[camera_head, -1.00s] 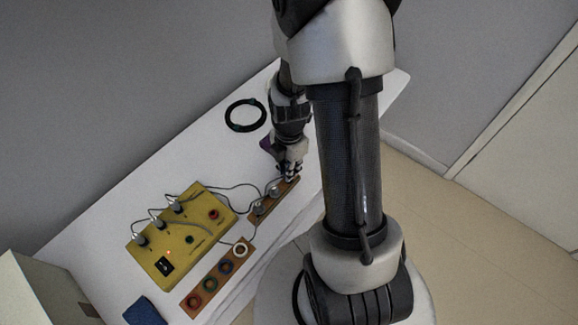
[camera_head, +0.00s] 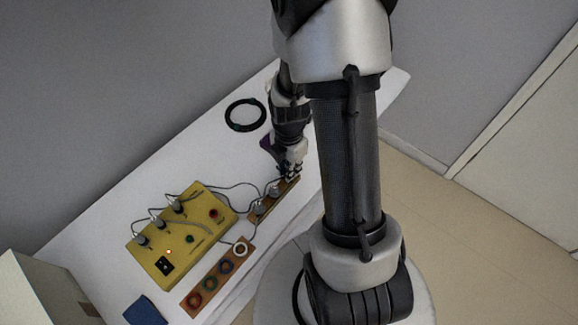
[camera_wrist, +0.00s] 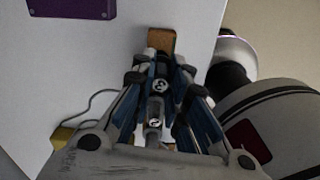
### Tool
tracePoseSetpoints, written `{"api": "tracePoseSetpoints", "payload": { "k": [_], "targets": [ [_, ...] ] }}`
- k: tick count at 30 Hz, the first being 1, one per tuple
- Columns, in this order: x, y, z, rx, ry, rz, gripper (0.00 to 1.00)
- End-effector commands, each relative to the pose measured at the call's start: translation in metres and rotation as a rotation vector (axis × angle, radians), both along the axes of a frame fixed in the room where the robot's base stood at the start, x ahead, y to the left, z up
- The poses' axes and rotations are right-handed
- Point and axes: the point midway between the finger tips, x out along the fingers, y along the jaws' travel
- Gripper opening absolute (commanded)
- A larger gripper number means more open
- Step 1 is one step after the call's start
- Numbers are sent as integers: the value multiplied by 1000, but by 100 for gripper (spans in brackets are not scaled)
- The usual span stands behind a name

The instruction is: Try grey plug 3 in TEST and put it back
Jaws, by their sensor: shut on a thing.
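The wooden plug rack (camera_head: 259,218) lies at the table's front edge, right of the yellow box. Two grey plugs (camera_head: 273,188) show upright in it, left of my gripper. My gripper (camera_head: 287,176) points down at the rack's far right end. In the wrist view my gripper (camera_wrist: 160,76) is shut on a grey plug (camera_wrist: 159,87) between its fingers. The rack's bare end (camera_wrist: 161,41) shows just beyond the fingertips. I cannot read the plug's number or tell whether it is seated. The yellow box (camera_head: 201,246) has several plugs with leads, knobs and a small lit lamp (camera_head: 169,252).
A wooden board (camera_head: 190,303) with coloured rings lies in front of the box. A black coil (camera_head: 245,114) lies at the back. A purple block (camera_head: 266,145) stands beside my gripper. Cables run between box and rack. A blue cloth (camera_head: 145,312) lies at lower left.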

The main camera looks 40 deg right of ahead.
Motion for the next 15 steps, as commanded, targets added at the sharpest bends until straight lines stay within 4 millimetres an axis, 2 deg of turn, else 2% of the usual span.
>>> {"api": "tracePoseSetpoints", "payload": {
  "k": [15],
  "targets": [
    [0,0,-10,0,0,0,0]
  ]
}}
